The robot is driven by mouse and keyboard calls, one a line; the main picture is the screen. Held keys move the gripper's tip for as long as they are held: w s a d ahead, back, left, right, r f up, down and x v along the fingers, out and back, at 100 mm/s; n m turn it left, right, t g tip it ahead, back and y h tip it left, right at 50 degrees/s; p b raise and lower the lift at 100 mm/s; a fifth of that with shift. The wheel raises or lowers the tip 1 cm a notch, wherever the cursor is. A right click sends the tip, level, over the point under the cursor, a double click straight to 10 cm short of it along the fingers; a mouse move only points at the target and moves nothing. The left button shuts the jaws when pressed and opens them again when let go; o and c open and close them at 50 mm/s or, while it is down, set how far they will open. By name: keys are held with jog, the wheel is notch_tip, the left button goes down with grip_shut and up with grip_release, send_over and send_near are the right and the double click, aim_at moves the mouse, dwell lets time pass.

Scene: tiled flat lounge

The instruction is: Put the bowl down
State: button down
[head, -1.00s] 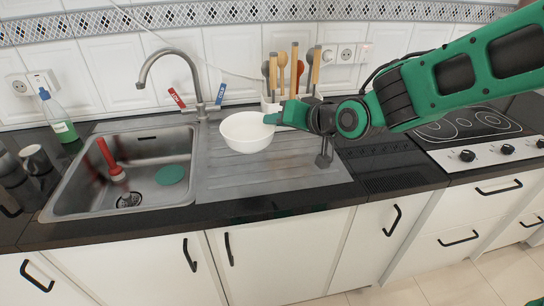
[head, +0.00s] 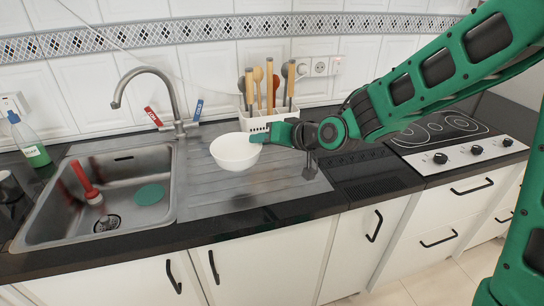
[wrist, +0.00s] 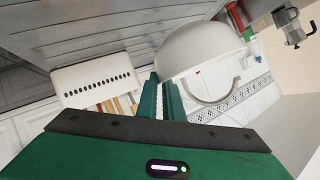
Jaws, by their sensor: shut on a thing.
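The white bowl (head: 235,152) is over the metal drainboard (head: 205,197) to the right of the sink in the head view. It is upright there; whether its base touches the drainboard cannot be told. My green gripper (head: 263,138) is shut on its right rim. In the wrist view the bowl (wrist: 198,50) is at the ends of the two green fingers (wrist: 166,92). The fingertips partly hide the rim.
The sink (head: 60,222) at left holds a red-handled plunger (head: 88,186) and a teal disc (head: 149,194). A white utensil holder (head: 262,121) stands behind the bowl. The stove (head: 440,130) is at right. The drainboard in front of the bowl is clear.

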jog(key=w+d+f, duration=0.1)
jog(key=f, duration=0.1)
jog(key=w+d+f, duration=0.1)
jog(key=f, duration=0.2)
jog(key=w+d+f, duration=0.2)
jog(key=shift+f, duration=0.2)
jog(key=shift+a, duration=0.1)
jog(key=c, duration=1.9)
grip_release()
jog(key=shift+r, duration=0.1)
jog(key=v, duration=1.2)
